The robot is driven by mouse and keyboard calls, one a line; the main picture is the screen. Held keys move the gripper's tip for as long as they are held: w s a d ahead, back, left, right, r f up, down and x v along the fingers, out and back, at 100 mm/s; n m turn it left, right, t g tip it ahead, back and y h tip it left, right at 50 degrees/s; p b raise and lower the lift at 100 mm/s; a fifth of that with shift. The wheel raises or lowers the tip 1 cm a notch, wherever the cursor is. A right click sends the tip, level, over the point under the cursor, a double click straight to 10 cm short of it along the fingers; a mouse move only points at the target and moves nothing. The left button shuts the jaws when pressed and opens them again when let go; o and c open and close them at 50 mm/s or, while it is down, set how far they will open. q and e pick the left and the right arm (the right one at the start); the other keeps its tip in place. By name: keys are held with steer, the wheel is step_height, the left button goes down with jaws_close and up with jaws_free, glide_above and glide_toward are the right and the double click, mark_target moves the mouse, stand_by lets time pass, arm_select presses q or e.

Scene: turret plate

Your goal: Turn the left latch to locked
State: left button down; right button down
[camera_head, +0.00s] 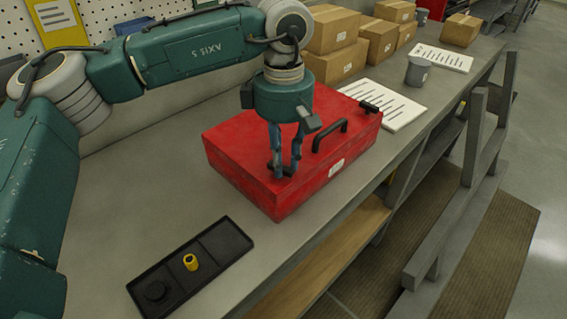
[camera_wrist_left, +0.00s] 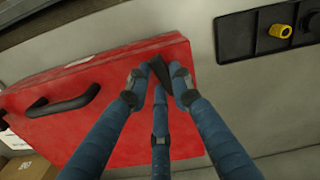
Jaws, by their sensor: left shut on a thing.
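A red case (camera_head: 243,150) with a black handle (camera_head: 330,135) lies on the grey workbench. The left latch (camera_wrist_left: 158,72) is a small dark piece near the case's edge in the left wrist view, partly hidden by the fingers. My left gripper (camera_head: 284,172) points down over the near left part of the case and is shut on that latch. Its blue fingers (camera_wrist_left: 158,82) meet around the latch. A second black latch (camera_head: 369,107) shows at the case's far right end. My right gripper is not in view.
A black tray (camera_head: 222,241) with a yellow piece (camera_head: 190,262) and a dark round piece lies left of the case. White sheets, a grey cup (camera_head: 417,71) and cardboard boxes (camera_head: 334,30) stand behind. Bare bench lies between tray and case.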

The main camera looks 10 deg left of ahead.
arm_select(q)
steer(key=n+b, duration=0.2)
steer(key=n, duration=0.1)
steer(key=shift+w+n, duration=0.1)
steer(key=shift+n, duration=0.2)
steer(key=n+b, duration=0.2)
steer(key=n, duration=0.1)
steer(key=shift+a+n, duration=0.1)
steer(key=shift+n, duration=0.2)
steer(key=n+b, duration=0.1)
steer(key=n, duration=0.4)
steer(key=shift+w+a+r+b, duration=0.1)
steer(key=shift+a+b, duration=0.1)
steer(key=shift+b, duration=0.15)
steer(key=shift+n+b, duration=0.3)
steer(key=shift+n, duration=0.9)
steer(key=c, duration=1.5)
jaws_free()
